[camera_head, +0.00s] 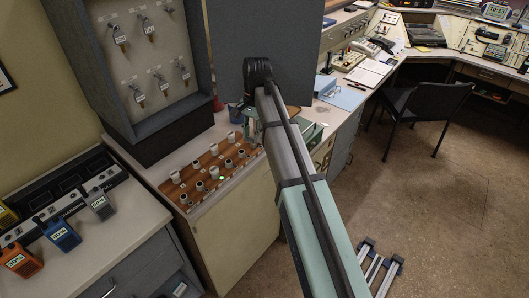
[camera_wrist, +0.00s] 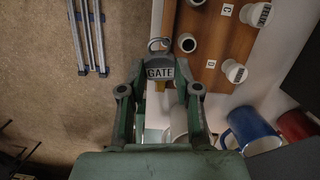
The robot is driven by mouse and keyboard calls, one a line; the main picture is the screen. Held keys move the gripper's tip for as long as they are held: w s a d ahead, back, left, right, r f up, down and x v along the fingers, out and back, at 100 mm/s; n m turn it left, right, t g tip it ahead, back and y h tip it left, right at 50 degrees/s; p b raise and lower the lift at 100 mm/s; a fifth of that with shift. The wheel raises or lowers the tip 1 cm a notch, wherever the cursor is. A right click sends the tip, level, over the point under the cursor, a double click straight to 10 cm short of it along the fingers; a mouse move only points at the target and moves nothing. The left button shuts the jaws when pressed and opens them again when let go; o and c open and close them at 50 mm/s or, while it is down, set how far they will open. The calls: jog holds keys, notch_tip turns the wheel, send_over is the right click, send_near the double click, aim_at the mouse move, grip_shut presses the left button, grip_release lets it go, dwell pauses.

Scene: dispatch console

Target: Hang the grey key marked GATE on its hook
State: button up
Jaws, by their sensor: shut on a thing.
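The grey key marked GATE (camera_wrist: 160,73) is between the fingertips of my gripper (camera_wrist: 160,88) in the wrist view, its label facing the camera and its ring at the far end. The gripper is shut on it. In the head view the gripper (camera_head: 251,127) is largely hidden behind my arm, over the right end of the wooden peg board, and the key cannot be made out. The open key cabinet (camera_head: 87,45) stands at upper left, with several tagged keys hanging on hooks in two rows. The tags there are too small to read.
The wooden board (camera_head: 187,187) with white labelled pegs lies on the counter below the cabinet; it also shows in the wrist view (camera_wrist: 205,75). A blue mug (camera_wrist: 250,130) and a red mug (camera_wrist: 296,125) stand close by. Radios (camera_head: 58,234) sit at left. A grey panel (camera_head: 232,45) rises beside the cabinet.

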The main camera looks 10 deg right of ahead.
jog(key=w+a+r+m+t+y, duration=0.2)
jog(key=w+a+r+m+t, duration=0.2)
jog(key=r, duration=0.7)
jog(key=w+a+r+m+t+y+p, duration=0.1)
jog(key=w+a+r+m+t+y, duration=0.2)
jog(key=r+m, duration=0.6)
jog(key=w+a+r+m+t+y, duration=0.3)
jog(key=w+a+r+m+t, duration=0.2)
jog(key=r, duration=0.9)
jog(key=shift+w+a+r+m+t+p, duration=0.2)
jog(key=shift+a+m+t+p, duration=0.1)
jog(key=shift+a+m+t, duration=0.45)
jog(key=shift+w+f, duration=0.1)
jog(key=b+x, duration=0.3)
jog(key=x, duration=0.1)
jog(key=shift+w+a+f, duration=0.2)
jog(key=shift+w+a, duration=0.05)
jog(key=shift+w+a+p, duration=0.2)
jog(key=shift+p, duration=0.8)
jog(key=shift+r+p+x, duration=0.15)
jog(key=shift+p+x, duration=0.5)
jog(key=shift+x, duration=0.1)
jog(key=shift+r+p+x, duration=0.2)
jog(key=shift+p+x, duration=0.45)
jog(key=shift+x, duration=0.1)
dwell(0.6)
